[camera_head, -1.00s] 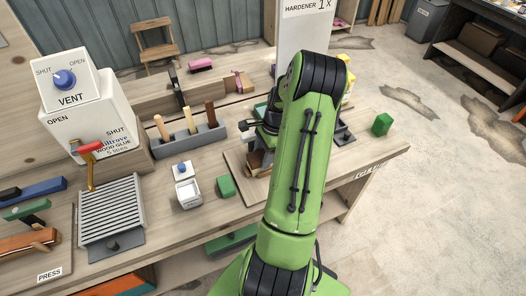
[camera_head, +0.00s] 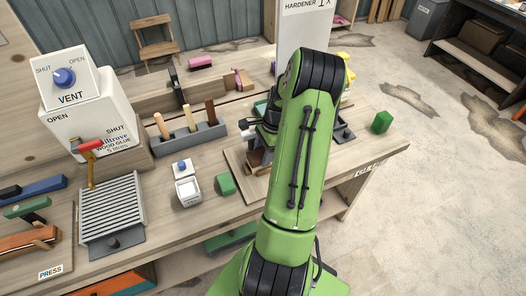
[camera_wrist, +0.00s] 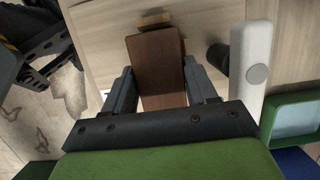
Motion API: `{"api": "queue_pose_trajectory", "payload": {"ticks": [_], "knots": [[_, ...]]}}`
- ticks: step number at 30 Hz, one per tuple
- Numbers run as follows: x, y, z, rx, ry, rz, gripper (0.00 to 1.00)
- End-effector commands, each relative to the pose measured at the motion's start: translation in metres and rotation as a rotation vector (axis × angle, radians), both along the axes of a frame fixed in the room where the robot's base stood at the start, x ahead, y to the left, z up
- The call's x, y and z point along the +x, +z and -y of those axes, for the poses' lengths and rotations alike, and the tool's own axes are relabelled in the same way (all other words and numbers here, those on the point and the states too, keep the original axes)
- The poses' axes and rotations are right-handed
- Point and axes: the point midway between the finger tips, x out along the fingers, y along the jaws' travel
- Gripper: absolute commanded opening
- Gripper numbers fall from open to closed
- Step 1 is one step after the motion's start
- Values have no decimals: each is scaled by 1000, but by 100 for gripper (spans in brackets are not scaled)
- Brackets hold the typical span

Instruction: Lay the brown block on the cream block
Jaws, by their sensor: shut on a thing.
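The brown block (camera_wrist: 157,62) lies between the two fingers of my gripper (camera_wrist: 158,76) in the wrist view, and the gripper is shut on it. In the head view the brown block (camera_head: 258,157) shows just left of my green arm, low over a wooden board; the gripper is mostly hidden behind the arm. A small tan piece (camera_wrist: 155,20) shows past the far end of the brown block in the wrist view. I cannot tell whether it is the cream block, or whether it touches the brown block.
A white bar (camera_wrist: 256,62) and a teal-lined green tray (camera_wrist: 292,118) stand to the right in the wrist view. In the head view, a green block (camera_head: 225,185), a small white device (camera_head: 188,191) and a grey holder with upright sticks (camera_head: 190,138) stand to the left.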

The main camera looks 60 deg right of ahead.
Motion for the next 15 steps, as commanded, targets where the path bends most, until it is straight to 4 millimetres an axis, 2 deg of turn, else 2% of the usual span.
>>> {"api": "queue_pose_trajectory", "payload": {"ticks": [15], "knots": [[0, -6, 0, 0, 1, 0, 26]]}}
